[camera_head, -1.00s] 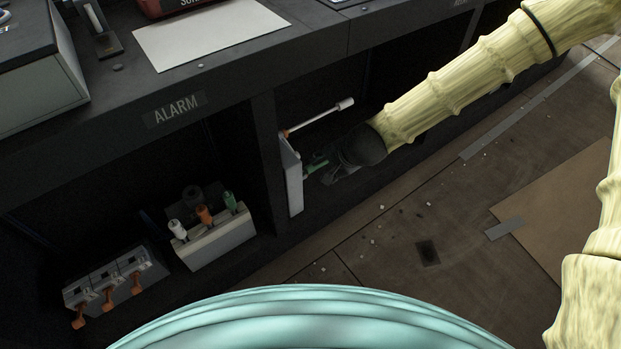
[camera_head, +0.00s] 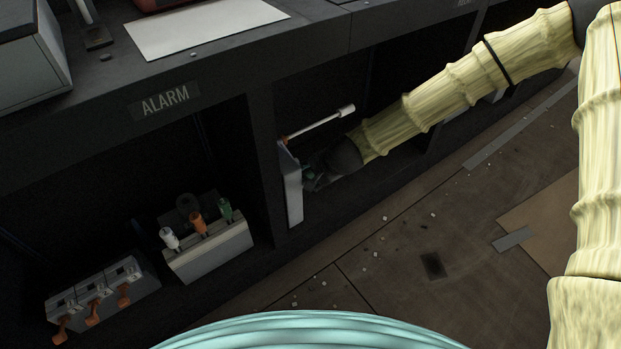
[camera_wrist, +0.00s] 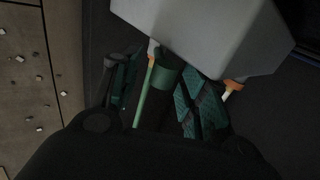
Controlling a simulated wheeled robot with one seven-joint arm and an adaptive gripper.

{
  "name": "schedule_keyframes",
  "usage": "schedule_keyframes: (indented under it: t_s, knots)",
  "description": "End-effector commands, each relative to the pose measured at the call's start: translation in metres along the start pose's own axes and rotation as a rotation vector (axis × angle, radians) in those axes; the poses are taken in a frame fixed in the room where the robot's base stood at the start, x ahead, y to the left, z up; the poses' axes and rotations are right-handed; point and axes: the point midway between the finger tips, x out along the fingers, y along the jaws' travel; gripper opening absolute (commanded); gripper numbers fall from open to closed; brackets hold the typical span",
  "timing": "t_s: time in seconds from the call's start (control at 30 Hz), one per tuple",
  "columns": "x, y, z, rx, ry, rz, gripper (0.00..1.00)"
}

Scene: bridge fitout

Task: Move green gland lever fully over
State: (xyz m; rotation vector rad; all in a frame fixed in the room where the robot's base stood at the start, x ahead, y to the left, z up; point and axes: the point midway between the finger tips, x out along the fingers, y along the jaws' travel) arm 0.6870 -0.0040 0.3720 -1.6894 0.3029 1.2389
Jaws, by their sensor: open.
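The green lever (camera_wrist: 144,95) shows in the wrist view as a thin green rod running from the grey lever unit (camera_wrist: 205,35) down between my fingers. My gripper (camera_wrist: 158,80) is open, with one finger on each side of the rod; I cannot tell whether either touches it. A dark green round part lies beside the rod. In the head view the grey lever unit (camera_head: 291,187) stands in the right-hand bay, and my gripper (camera_head: 313,174) is close to its right face. There, my gripper mostly hides the green lever.
A lever with a white end (camera_head: 327,121) sticks out above my gripper from the same unit. The left bay holds a box with white, orange and green levers (camera_head: 212,250) and a unit with orange levers (camera_head: 100,297). The bay's console edge is overhead; open floor (camera_head: 400,270) lies in front.

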Motion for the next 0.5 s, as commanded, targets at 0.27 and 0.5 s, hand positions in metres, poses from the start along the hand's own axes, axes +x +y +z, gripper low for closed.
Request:
schedule_keyframes:
  t_s: [0.27,0.5]
  knots:
    - [0.0078,-0.001,0.0001,0.0,0.0,-0.001,0.44]
    - [0.0076,-0.0008,0.0001,-0.001,0.0,-0.001,0.29]
